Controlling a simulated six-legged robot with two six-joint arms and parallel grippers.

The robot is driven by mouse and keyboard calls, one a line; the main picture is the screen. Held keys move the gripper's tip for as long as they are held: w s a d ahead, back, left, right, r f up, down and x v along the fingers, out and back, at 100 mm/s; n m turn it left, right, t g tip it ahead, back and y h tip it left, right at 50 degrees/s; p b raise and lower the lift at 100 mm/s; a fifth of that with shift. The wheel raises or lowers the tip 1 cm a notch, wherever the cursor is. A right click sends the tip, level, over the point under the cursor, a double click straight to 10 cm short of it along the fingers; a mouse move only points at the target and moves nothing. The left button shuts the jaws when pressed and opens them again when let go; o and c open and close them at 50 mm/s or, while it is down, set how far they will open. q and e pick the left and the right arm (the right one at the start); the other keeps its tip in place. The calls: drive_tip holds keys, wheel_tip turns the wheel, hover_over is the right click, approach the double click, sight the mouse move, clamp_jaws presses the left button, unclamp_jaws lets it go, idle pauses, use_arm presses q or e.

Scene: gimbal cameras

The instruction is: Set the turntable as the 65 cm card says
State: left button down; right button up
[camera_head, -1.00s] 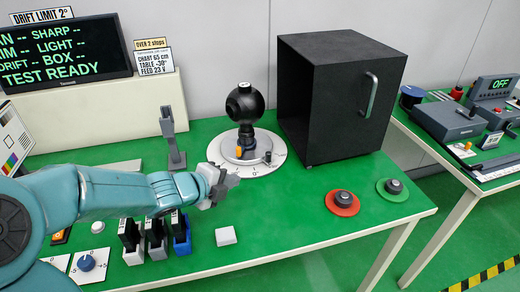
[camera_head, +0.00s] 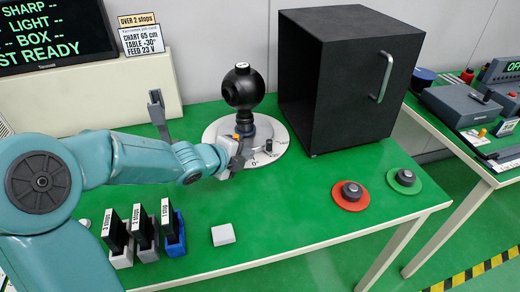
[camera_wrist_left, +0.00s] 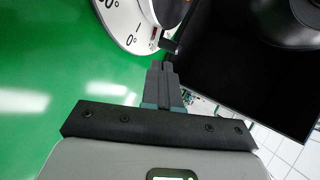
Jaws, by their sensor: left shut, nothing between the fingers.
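The turntable is a white dial (camera_head: 215,132) with printed degree marks, on the green table. A black round device (camera_head: 242,88) stands on its middle. A small dark upright peg (camera_head: 268,145) stands on the dial's front right. My left gripper (camera_head: 246,152) is shut and empty at the dial's front edge, left of the peg. In the left wrist view the shut fingers (camera_wrist_left: 164,75) point towards the dial (camera_wrist_left: 125,22) and the dark peg (camera_wrist_left: 172,44); I cannot tell whether they touch. The card (camera_head: 143,42) reads chart 65 cm, table -30°, feed 23 V. My right gripper is not in view.
A black box (camera_head: 345,85) with a handle stands right of the turntable. Red (camera_head: 350,192) and green (camera_head: 404,178) buttons lie at the right front. Labelled black filters (camera_head: 115,230) stand front left. A white block (camera_head: 223,235) lies nearby.

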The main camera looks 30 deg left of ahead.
sight(268, 143)
use_arm(q)
drive_tip(key=w, duration=0.4)
drive_tip(key=w+f, duration=0.1)
drive_tip(key=w, duration=0.1)
drive_tip(key=shift+w+d+f, duration=0.1)
drive_tip(key=shift+w+d, duration=0.1)
drive_tip(key=shift+w+d, duration=0.2)
drive_tip(key=shift+w, duration=0.35)
drive_tip(key=shift+w+d+f, duration=0.1)
drive_tip(key=shift+w, duration=0.25)
drive_tip(key=shift+s, duration=0.15)
